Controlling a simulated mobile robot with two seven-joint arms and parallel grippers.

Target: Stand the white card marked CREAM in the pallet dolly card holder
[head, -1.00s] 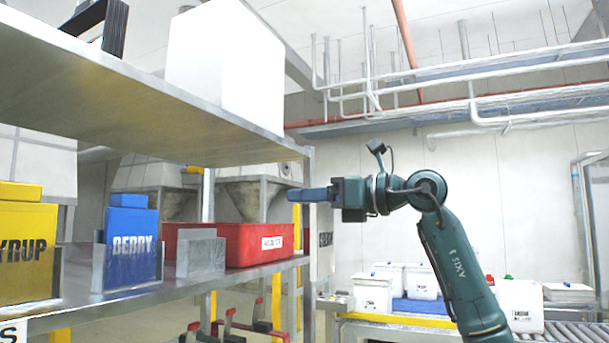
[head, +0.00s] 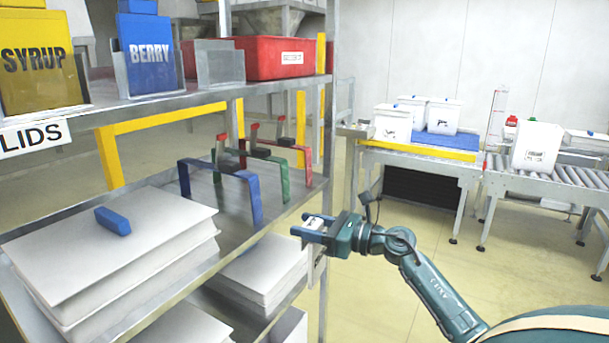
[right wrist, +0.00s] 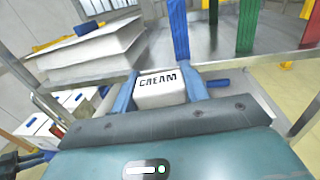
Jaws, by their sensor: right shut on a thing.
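The white card marked CREAM (right wrist: 161,90) is between the two blue fingers of my right gripper (right wrist: 158,76) in the right wrist view, its black lettering readable. In the head view my right gripper (head: 311,227) is shut on it beside the shelf rack's right end. There only a narrow white part of the card (head: 317,268) shows below the fingers. I cannot make out a pallet dolly or its card holder in these views. My left gripper is out of view.
White lids (head: 110,250) and coloured brackets fill the lower shelf. Open floor (head: 400,235) lies right of the rack.

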